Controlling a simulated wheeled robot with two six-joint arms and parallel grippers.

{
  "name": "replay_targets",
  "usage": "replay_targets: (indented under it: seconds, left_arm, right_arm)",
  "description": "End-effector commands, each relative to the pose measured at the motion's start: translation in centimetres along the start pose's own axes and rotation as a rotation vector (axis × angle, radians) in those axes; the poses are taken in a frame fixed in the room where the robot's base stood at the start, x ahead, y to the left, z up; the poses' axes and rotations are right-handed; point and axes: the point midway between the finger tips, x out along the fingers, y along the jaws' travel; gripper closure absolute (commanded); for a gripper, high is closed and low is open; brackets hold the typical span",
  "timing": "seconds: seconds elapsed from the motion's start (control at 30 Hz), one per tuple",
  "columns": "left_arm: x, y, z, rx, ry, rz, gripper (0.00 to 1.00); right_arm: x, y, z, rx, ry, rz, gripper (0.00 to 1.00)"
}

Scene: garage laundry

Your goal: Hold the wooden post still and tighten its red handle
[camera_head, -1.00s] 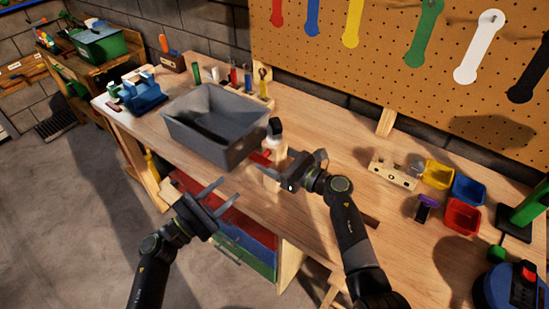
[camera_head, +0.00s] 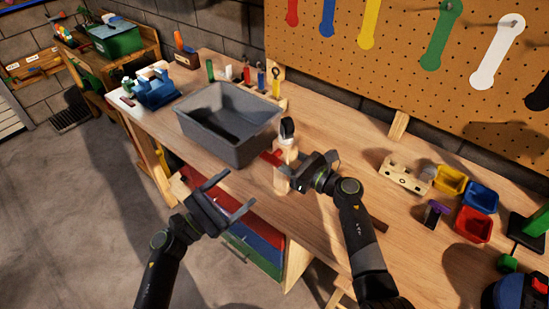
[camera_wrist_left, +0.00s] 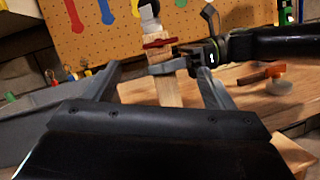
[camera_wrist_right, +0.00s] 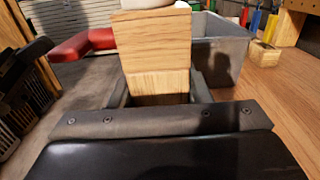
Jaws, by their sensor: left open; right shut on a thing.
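The wooden post (camera_head: 282,178) stands upright near the front edge of the workbench, with a white and black piece at its top. My right gripper (camera_head: 292,170) is shut on the post; the right wrist view shows the post (camera_wrist_right: 152,55) between its fingers. The red handle (camera_head: 272,158) sticks out to the left of the post near its top and shows in the left wrist view (camera_wrist_left: 160,43) above the right gripper's finger. My left gripper (camera_head: 232,195) is open and empty, off the bench's front edge, left of and below the post.
A grey bin (camera_head: 228,125) stands on the bench just behind and left of the post. A drilled wooden block (camera_head: 404,176) and yellow, blue and red (camera_head: 473,224) small bins lie to the right. A pegboard hangs behind.

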Motion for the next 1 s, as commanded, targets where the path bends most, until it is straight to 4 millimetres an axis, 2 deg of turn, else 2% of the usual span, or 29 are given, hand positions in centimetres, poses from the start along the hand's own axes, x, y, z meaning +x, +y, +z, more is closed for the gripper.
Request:
replay_targets:
  seconds: [1.0]
  left_arm:
    - [0.2,-1.5,-0.3,-1.819,-0.129,0.052,0.24]
  right_arm:
    - [0.0,0.0,-0.1,0.000,0.002,0.000,0.88]
